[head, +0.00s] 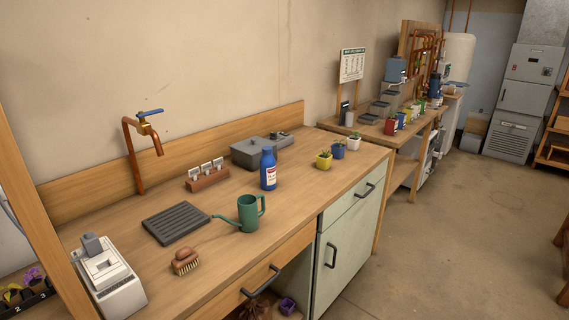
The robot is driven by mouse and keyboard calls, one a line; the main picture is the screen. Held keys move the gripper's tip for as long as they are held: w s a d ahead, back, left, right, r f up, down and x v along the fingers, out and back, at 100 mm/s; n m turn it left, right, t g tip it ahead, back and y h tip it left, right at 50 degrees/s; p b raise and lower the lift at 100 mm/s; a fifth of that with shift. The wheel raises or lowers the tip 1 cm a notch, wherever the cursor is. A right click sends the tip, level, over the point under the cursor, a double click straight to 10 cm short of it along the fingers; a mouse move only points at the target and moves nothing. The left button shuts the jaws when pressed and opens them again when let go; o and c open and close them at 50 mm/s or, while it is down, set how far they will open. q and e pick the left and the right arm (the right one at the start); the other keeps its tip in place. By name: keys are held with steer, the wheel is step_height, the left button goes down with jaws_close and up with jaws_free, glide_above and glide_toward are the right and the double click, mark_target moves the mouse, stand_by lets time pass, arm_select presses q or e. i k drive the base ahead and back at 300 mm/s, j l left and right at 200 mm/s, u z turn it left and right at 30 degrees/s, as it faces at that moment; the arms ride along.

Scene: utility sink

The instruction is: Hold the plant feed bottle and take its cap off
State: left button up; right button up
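The plant feed bottle (268,171) is blue with a white label and a blue cap (267,151) on top. It stands upright on the wooden counter (300,201), right of the middle of the near worktop. The green watering can (248,213) stands in front of it and to its left, apart from it. Neither of my grippers shows in the head view.
A brush (185,261), a dark ribbed mat (175,223), a grey device (108,280) and a copper tap (135,150) are to the left. A grey box (255,150) is behind the bottle. Small potted plants (324,160) stand to its right. The front right counter is clear.

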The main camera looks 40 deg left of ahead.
mark_target(268, 164)
steer(key=i+l+u, duration=0.1)
steer(key=i+u, duration=0.4)
steer(key=i+l+u, duration=0.8)
steer(key=u, duration=0.15)
steer(key=i, duration=0.1)
